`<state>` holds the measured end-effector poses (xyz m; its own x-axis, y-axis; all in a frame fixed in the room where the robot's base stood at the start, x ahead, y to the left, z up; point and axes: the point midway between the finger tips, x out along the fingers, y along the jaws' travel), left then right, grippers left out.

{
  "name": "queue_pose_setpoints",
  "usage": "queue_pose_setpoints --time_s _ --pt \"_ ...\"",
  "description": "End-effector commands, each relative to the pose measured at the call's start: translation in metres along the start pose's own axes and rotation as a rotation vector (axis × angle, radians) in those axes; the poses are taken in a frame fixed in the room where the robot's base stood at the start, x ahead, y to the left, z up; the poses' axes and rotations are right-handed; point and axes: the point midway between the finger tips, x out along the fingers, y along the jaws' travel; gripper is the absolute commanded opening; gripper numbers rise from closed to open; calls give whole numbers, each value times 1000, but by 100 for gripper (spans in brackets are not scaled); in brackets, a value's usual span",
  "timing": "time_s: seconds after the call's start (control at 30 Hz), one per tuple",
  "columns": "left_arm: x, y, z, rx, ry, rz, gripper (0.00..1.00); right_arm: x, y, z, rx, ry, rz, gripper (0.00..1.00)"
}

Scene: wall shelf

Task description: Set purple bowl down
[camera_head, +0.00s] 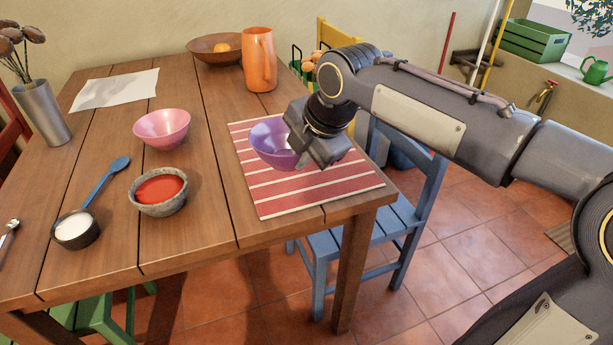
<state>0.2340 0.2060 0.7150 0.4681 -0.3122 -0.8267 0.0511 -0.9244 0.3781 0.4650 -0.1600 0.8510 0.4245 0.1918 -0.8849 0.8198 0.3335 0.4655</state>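The purple bowl (267,142) is over the red-and-white striped placemat (300,194) at the right end of the wooden table. It is roughly upright, with its opening up. My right gripper (301,158) comes in from the right and is at the bowl's right rim, appearing shut on it. The gripper hides the bowl's right side. I cannot tell whether the bowl's bottom touches the placemat or is slightly above it. My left gripper is not in view.
On the wooden table (205,205) are a pink bowl (162,130), a stone bowl of red sauce (159,191), a small dark cup (76,231), an orange pitcher (259,62) and a brown bowl (205,50). A blue chair (381,226) stands beside the table's right edge.

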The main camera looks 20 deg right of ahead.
Motion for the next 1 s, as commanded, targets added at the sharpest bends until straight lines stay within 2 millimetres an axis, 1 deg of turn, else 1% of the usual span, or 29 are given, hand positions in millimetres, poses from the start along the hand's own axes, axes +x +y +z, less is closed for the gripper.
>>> queue_pose_setpoints --time_s 0.07,0.2,0.33,0.7,0.73,0.87,0.9,1.0 --pt "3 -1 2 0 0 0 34 6 -2 4 1 0 0 0" --pt "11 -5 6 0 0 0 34 25 -10 18 3 0 -2 0" --pt "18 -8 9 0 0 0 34 43 -20 16 0 0 -1 0" --pt "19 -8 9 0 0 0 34 46 -21 16 1 0 1 0" --pt "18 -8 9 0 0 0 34 46 -21 16 1 0 -1 6" --pt "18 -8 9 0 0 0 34 46 -21 16 1 0 -1 23" --pt "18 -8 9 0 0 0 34 46 -21 16 1 0 -1 26" --pt "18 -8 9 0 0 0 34 46 -21 16 1 0 -1 26"
